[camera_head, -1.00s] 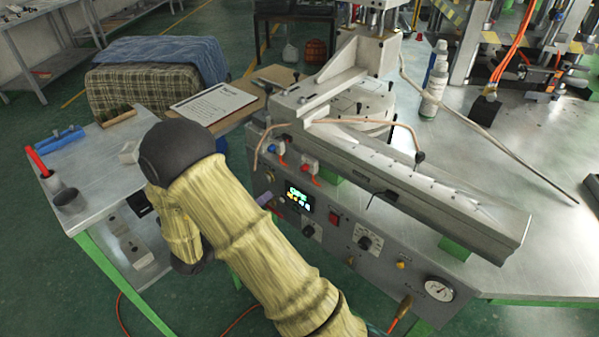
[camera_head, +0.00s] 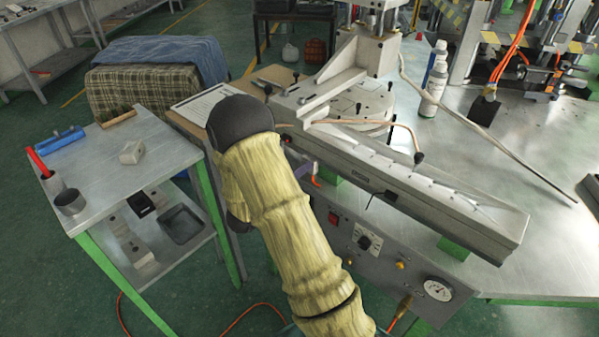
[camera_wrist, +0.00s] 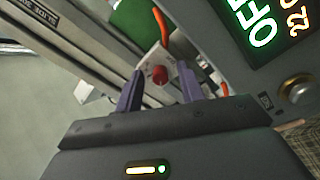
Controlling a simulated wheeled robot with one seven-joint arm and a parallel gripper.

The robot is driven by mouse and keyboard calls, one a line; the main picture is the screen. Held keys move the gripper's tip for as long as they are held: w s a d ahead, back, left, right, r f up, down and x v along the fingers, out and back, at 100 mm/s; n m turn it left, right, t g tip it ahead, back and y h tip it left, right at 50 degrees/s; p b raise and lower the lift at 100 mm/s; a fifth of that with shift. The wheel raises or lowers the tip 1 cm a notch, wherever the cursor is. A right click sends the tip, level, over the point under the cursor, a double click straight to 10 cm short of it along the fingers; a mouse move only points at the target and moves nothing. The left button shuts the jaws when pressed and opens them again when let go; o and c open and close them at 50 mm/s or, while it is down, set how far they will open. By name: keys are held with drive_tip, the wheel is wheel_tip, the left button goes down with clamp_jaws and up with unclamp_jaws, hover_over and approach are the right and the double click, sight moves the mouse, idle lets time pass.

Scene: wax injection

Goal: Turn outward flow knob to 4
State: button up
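In the wrist view a small red knob (camera_wrist: 159,75) on a light fitting with orange hose lies beyond and between my fingertips. My gripper (camera_wrist: 159,87) has two purple fingers, set apart with a gap between them; I see no contact with the knob. In the head view a purple fingertip of my gripper (camera_head: 308,168) shows beside the machine's upper front edge; my arm hides the rest and most of the panel's left. A dark dial (camera_head: 364,242) on a pale scale plate is on the front panel (camera_head: 392,277). No label shows which is the outward flow knob.
A lit display (camera_wrist: 262,22) and a round metal knob (camera_wrist: 298,89) are close to the right of my gripper in the wrist view. The long metal beam (camera_head: 420,195) overhangs the panel. A pressure gauge (camera_head: 438,290) is at lower right, a side table (camera_head: 110,165) at left.

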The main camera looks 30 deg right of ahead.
clamp_jaws()
drive_tip(key=shift+m, duration=0.4)
drive_tip(key=shift+w+f+m+b, duration=0.1)
drive_tip(key=shift+m+b, duration=6.1)
drive_tip(key=shift+m, duration=2.3)
